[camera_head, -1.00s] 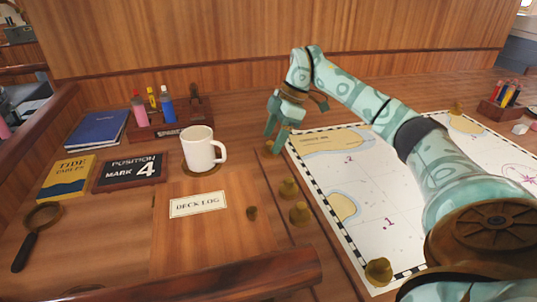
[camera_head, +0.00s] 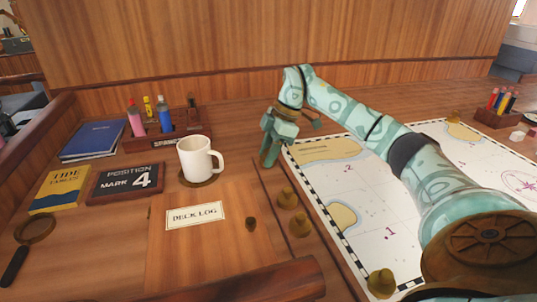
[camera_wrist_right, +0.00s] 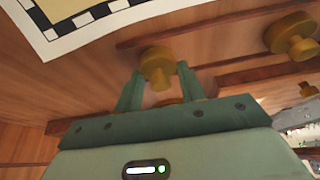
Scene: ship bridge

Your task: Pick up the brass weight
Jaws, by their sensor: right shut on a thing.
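My right gripper (camera_head: 270,158) reaches down at the desk's far middle, beside the chart's upper left corner. In the right wrist view, its fingers (camera_wrist_right: 158,78) are shut on a brass weight (camera_wrist_right: 157,60), which sits between the fingertips. In the head view the fingers hide this weight. I cannot tell whether it is clear of the desk. Other brass weights stand on the desk left of the chart (camera_head: 287,198) and (camera_head: 299,224). Another is on the chart's near corner (camera_head: 381,283), and one is at its far edge (camera_head: 454,116). My left gripper is not in view.
A white mug (camera_head: 196,158) stands left of my right gripper. The chart (camera_head: 385,200) lies under my right arm. A pencil holder (camera_head: 492,119) stands far right.

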